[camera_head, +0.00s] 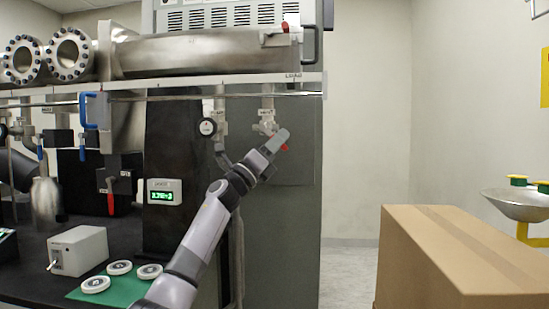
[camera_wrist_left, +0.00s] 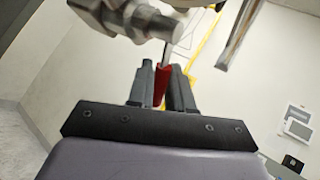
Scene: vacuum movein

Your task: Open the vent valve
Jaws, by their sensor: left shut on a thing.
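A metal valve (camera_head: 267,122) hangs below the long steel chamber's rail, near the right end of the rig. Its label is too small to read, so I cannot confirm from it that this is the vent valve. My left gripper (camera_head: 280,143) is raised to this valve. A bit of its red lever (camera_head: 284,148) shows beside the gripper. In the left wrist view my left gripper (camera_wrist_left: 161,82) is shut on the red lever (camera_wrist_left: 160,88), with a finger on each side. The metal valve body (camera_wrist_left: 128,18) is just beyond the fingertips. My right gripper is out of view.
The steel chamber (camera_head: 190,55) runs above. A green mat (camera_head: 112,290) with white rings lies on the bench at lower left. A large cardboard box (camera_head: 425,260) stands at right, with open floor between.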

